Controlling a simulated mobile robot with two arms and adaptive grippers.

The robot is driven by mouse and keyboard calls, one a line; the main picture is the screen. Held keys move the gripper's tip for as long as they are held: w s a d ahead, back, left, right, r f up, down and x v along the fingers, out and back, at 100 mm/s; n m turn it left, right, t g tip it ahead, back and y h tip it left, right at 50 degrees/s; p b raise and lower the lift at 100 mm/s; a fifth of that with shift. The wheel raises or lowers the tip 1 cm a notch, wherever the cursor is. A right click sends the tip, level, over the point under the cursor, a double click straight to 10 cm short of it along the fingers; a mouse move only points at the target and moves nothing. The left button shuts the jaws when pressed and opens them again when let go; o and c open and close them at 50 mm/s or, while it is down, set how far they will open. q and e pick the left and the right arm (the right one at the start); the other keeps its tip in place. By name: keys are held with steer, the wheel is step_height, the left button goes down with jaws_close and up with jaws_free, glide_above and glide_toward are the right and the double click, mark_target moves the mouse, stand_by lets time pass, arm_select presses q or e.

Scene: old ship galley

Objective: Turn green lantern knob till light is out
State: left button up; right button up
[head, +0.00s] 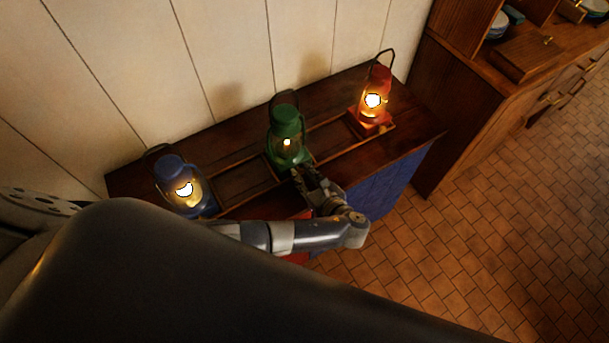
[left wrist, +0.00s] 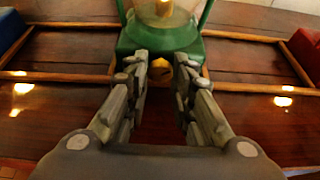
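The green lantern (head: 287,131) stands upright in the middle of the dark wooden shelf top, and a small, dim flame glows inside it. In the left wrist view its green base (left wrist: 160,36) is straight ahead, with a round brass knob (left wrist: 161,70) low on its front. My left gripper (left wrist: 161,72) has its fingers on either side of the knob, with a gap visible between them; I cannot tell whether a fingertip touches it. In the head view the left gripper (head: 305,172) is at the lantern's front base and hides the knob. My right gripper is not in view.
A lit blue lantern (head: 173,170) stands to the left and a lit red lantern (head: 374,103) to the right, both brighter. Low wooden rails (head: 237,179) run along the top. A wooden cabinet (head: 462,112) stands at the right; tiled floor (head: 480,240) lies open in front.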

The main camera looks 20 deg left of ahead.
arm_select(q)
jaws_close()
steer(key=shift+s+a+n+t+h+p, duration=0.15)
steer(key=shift+n+t+h+p, duration=0.2)
steer(key=shift+n+t, duration=0.2)
steer(key=shift+n+t+h, duration=0.25)
steer(key=shift+n+t, duration=0.1)
steer(key=shift+n, duration=0.5)
steer(key=o, duration=1)
jaws_free()
steer(key=v, duration=1.2)
steer(key=shift+f, duration=0.1)
